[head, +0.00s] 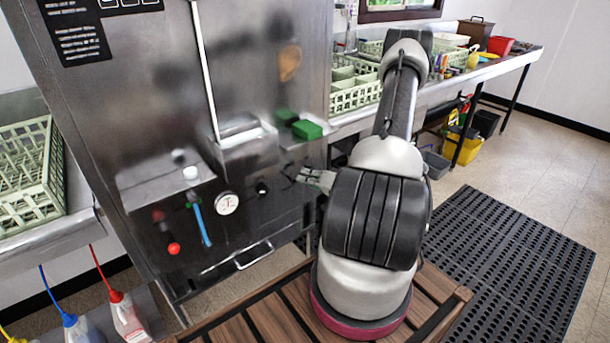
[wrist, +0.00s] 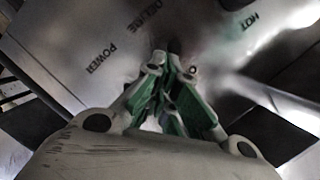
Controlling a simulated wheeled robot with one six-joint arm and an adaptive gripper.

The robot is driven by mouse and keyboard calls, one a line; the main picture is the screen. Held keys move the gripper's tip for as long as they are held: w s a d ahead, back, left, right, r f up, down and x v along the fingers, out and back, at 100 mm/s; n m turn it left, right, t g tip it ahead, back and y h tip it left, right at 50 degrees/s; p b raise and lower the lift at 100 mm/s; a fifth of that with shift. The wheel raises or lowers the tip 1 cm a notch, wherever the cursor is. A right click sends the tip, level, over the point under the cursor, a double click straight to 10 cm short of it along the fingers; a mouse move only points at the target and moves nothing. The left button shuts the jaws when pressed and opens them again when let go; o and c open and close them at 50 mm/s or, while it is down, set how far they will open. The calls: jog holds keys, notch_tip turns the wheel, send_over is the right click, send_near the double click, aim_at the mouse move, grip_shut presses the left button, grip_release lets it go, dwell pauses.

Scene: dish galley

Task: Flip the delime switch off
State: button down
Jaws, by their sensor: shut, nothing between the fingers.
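My gripper (head: 300,173) is shut and empty, its fingertips close to the lower right of the steel machine front (head: 150,120). In the wrist view, the fingertips of the gripper (wrist: 172,62) point at the panel just below the DELIME label (wrist: 138,20). The delime switch itself is not clear. A small dark shape lies right at the fingertips, and the fingers cover most of that spot. I cannot tell whether they touch it or which way a switch is set. The POWER label (wrist: 101,58) is to the left and HOT (wrist: 250,20) to the right.
On the machine front are a dial gauge (head: 227,203), a black knob (head: 262,188), a red knob (head: 174,248), a blue handle (head: 202,224) and a low bar handle (head: 236,257). A dish rack (head: 30,175) stands at left.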

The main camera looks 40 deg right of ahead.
jog(key=shift+f, duration=0.25)
jog(key=shift+s, duration=0.1)
jog(key=v, duration=1.2)
jog(key=shift+r, duration=0.1)
